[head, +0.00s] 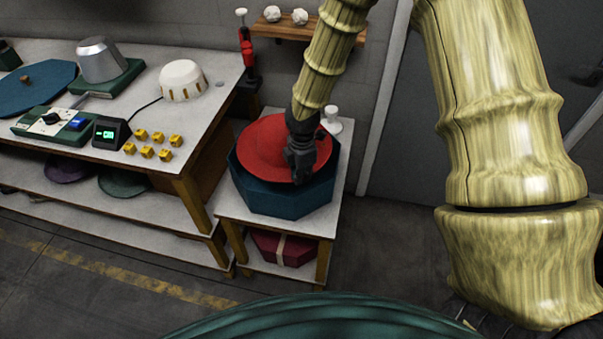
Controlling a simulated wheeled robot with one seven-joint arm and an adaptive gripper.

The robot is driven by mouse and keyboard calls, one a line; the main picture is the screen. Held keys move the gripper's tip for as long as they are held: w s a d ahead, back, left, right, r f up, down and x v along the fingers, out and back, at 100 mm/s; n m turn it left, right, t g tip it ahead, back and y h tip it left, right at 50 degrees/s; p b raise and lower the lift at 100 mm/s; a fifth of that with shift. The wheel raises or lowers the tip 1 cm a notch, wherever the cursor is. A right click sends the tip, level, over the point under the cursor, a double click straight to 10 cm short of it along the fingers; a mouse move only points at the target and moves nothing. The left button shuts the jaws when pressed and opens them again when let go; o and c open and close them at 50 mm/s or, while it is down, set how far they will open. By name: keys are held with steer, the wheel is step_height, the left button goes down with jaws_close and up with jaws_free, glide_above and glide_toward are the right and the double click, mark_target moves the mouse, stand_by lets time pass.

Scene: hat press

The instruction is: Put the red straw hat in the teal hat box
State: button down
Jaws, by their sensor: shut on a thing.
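The red straw hat (270,145) is at the mouth of the teal hat box (277,196), its brim spread across the opening. I cannot tell whether it rests on the box or is held just above it. The box is octagonal and stands on a small side table. My gripper (300,176) reaches down from above at the hat's right side and is shut on the hat. The fingertips are dark and small here, and the gripper hides part of the brim. The inside of the box is hidden by the hat.
A workbench (205,101) at the left holds a control box (50,122), yellow pieces (157,141) and a white dome (183,80). The teal lid (35,88) lies on it. A white knob (332,116) stands behind the box. A dark red box (283,248) sits on the lower shelf.

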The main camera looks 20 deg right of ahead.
steer(key=shift+f+b, duration=2.6)
steer(key=shift+f, duration=3.55)
steer(key=c, duration=1.5)
jaws_free()
steer(key=shift+o, duration=0.2)
steer(key=shift+s+r, duration=0.2)
steer(key=shift+r, duration=5.8)
steer(key=shift+d, duration=0.1)
